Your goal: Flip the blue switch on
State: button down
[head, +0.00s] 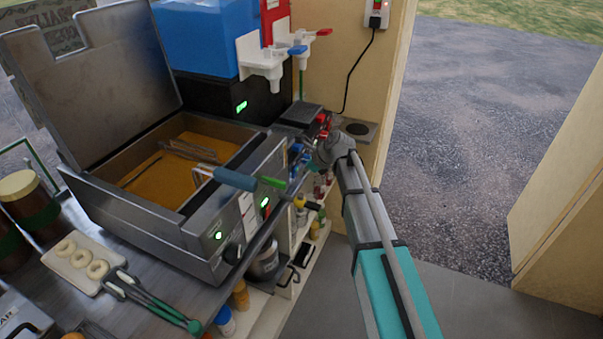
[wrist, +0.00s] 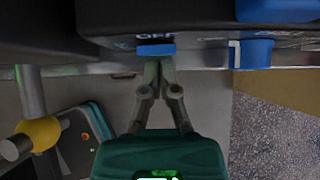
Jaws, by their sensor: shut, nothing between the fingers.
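The blue switch (wrist: 155,50) shows in the wrist view as a small blue block on the lower edge of a dark panel. White marking sits just above it; its on or off position is not clear to me. My gripper (wrist: 158,62) is shut and empty, with its fingertips just below the switch; I cannot tell whether they touch it. In the head view my arm reaches to the counter's right end, beside the drinks machine. My fingertips and the switch cannot be made out clearly there.
A fryer (head: 150,222) with an open lid and a blue-handled basket (head: 235,180) stands left of my arm. The drinks machine's blue tank (head: 205,38) and white taps (head: 262,60) are behind. Shelves with bottles lie under the counter. The paved ground (head: 470,110) at right is clear.

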jog(key=shift+r+p, duration=0.3)
jog(key=shift+r, duration=0.15)
jog(key=shift+d, duration=0.1)
jog(key=s+d+r+p, duration=0.4)
jog(key=d+r+p, duration=0.1)
jog(key=d, duration=0.6)
jog(key=shift+r+p, duration=0.35)
dwell(0.7)
